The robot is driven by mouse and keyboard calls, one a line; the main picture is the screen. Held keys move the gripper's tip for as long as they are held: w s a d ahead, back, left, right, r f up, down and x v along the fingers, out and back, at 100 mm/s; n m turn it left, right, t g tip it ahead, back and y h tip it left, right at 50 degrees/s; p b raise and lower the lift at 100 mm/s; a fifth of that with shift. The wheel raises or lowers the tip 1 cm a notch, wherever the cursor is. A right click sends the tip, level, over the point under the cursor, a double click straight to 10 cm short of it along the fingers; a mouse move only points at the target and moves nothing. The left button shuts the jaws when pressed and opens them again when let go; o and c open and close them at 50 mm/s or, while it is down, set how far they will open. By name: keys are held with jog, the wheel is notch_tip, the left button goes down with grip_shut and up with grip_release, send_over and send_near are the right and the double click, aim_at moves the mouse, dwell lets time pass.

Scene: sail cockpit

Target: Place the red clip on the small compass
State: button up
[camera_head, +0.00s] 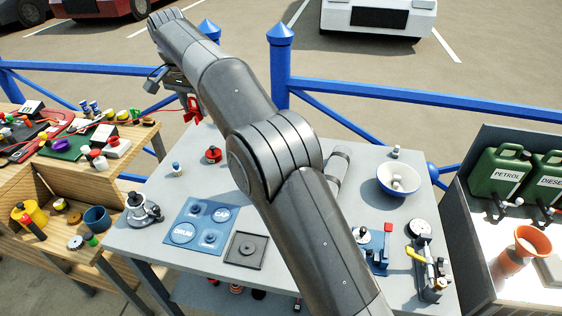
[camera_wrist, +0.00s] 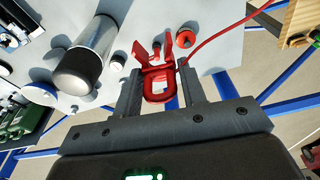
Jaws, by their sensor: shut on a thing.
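The red clip (camera_wrist: 158,84) is between the two jaws of my gripper (camera_wrist: 160,92) in the wrist view, with its prongs pointing away from my wrist. A thin red cable (camera_wrist: 225,37) runs from beside it to the upper right. In the head view the red clip (camera_head: 192,110) hangs at my gripper (camera_head: 181,88), above the far left edge of the grey table. I cannot identify the small compass for sure; a round white dial with a dark rim (camera_head: 419,228) stands at the table's right side, apart from the clip.
The grey table (camera_head: 130,238) carries a blue panel (camera_head: 200,226), a black square tray (camera_head: 246,250), a white bowl (camera_head: 398,180) and a red round part (camera_head: 213,154). A cluttered wooden bench (camera_head: 20,160) stands left. A blue railing (camera_head: 400,93) runs behind. Green cans (camera_head: 497,168) stand right.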

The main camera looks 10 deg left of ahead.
jog(key=w+d+m, duration=0.3)
jog(key=w+d, duration=0.1)
jog(key=d, duration=0.7)
jog(key=w+d+m+h, duration=0.1)
jog(key=w+d+m, duration=0.15)
jog(key=d, duration=0.75)
jog(key=w+d+m, duration=0.2)
jog(key=w+d, duration=0.3)
jog(key=d, duration=0.6)
notch_tip(320, 180, down, 11)
jog(key=shift+g, duration=0.3)
jog(key=a+f, duration=0.2)
jog(key=a, duration=0.2)
jog(key=a+f, duration=0.2)
jog(key=a, duration=0.1)
jog(key=w+a+f, duration=0.1)
jog(key=a+f, duration=0.2)
jog(key=a, duration=0.1)
jog(key=shift+a, duration=0.3)
jog(key=shift+f, duration=2)
jog(key=shift+f, duration=0.15)
jog(key=o, duration=0.9)
jog(key=shift+o, duration=0.2)
